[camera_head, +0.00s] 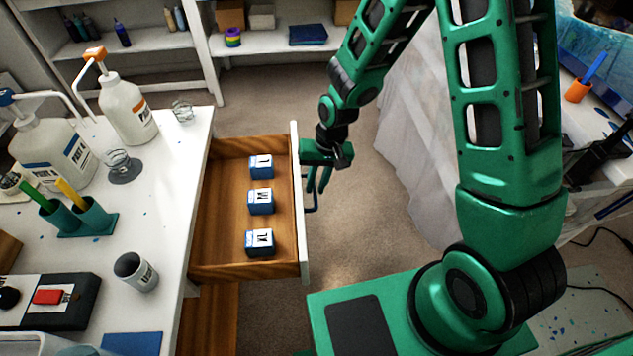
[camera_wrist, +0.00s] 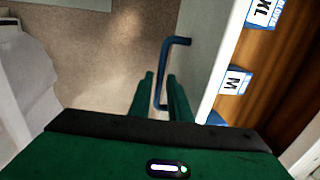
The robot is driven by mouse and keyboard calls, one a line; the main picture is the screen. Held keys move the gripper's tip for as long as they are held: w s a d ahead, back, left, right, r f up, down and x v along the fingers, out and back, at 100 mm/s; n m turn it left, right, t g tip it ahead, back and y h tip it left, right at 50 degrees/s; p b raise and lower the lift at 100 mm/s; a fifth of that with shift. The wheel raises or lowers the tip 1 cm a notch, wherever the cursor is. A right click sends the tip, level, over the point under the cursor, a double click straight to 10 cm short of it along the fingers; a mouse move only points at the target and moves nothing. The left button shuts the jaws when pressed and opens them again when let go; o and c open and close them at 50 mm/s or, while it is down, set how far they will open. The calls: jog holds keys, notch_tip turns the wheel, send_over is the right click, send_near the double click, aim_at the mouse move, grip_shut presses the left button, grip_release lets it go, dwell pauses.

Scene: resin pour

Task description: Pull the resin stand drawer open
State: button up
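The resin stand drawer (camera_head: 222,200) is pulled well out from the white stand (camera_head: 170,200), and its wooden inside is exposed. Its white front panel (camera_head: 300,215) faces right. A blue bar handle (camera_head: 312,208) is on the outside of the front; it also shows in the wrist view (camera_wrist: 163,70). My gripper (camera_head: 318,188) is at the front panel near the handle. In the wrist view its fingers (camera_wrist: 160,78) are apart, with the handle bar between them and a gap beside the left finger.
Three blue-and-white glove boxes (camera_head: 260,202) lie in a row in the drawer. Pump bottles (camera_head: 128,112), cups (camera_head: 135,272) and a black scale (camera_head: 50,300) crowd the stand top. Shelves (camera_head: 150,45) stand behind. A sheet-draped table (camera_head: 410,130) is at right, with open floor between.

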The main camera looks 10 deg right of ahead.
jog(key=shift+w+r, duration=0.1)
jog(key=shift+r, duration=0.05)
jog(key=shift+r, duration=0.25)
notch_tip(320, 180, up, 10)
jog(key=d, duration=0.2)
dwell(0.6)
jog(key=s+d+r+m+h, duration=0.1)
jog(key=d+r, duration=0.2)
jog(key=d, duration=0.2)
jog(key=s+d+r, duration=0.2)
jog(key=d, duration=0.3)
jog(key=s+d+r+m, duration=0.2)
jog(key=s+d+r, duration=0.3)
jog(key=s+d, duration=0.3)
jog(key=s+d+r+m, duration=0.2)
jog(key=s+d+r, duration=0.2)
jog(key=s+d, duration=0.4)
jog(key=s, duration=0.5)
jog(key=shift+r+h, duration=0.35)
jog(key=shift+h, duration=0.05)
jog(key=shift+w+a, duration=0.1)
